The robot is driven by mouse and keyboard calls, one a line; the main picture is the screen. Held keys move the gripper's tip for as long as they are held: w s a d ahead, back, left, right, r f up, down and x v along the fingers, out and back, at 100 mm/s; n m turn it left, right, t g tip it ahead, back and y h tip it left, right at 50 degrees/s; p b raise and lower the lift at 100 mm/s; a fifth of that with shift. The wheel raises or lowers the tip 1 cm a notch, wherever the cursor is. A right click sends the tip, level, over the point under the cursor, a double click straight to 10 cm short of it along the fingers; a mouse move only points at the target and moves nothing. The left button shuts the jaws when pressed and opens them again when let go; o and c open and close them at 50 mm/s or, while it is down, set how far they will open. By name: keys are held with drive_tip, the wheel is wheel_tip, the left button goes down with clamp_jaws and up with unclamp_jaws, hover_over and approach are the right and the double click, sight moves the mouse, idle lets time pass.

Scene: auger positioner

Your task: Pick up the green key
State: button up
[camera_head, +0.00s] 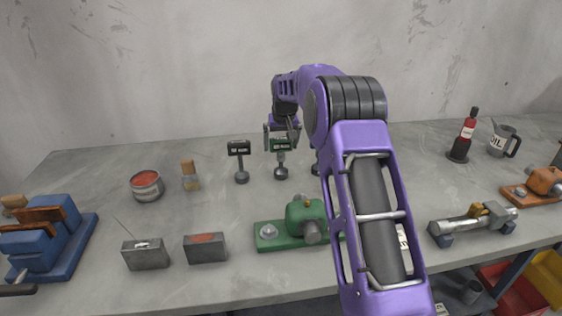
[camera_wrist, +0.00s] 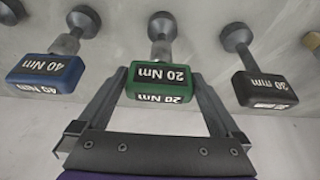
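The green key (camera_head: 280,145) stands upright on the table on a round grey foot, its green head on top. In the wrist view the green key (camera_wrist: 159,78) reads "20 Nm" and sits centred between my fingers. My gripper (camera_head: 282,134) is at the height of the key's head, with one finger on each side. The wrist view shows my gripper (camera_wrist: 159,76) open around the head. The fingertips are very close to its sides; contact cannot be made out clearly.
A black key (camera_head: 239,148) stands left of the green one; it is at the right in the wrist view (camera_wrist: 264,89). A blue key (camera_wrist: 46,72) stands on the other side. A green machine (camera_head: 300,224) sits in front. A wall rises behind.

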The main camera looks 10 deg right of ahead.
drive_tip(key=c, duration=1.2)
drive_tip(key=shift+r, duration=0.15)
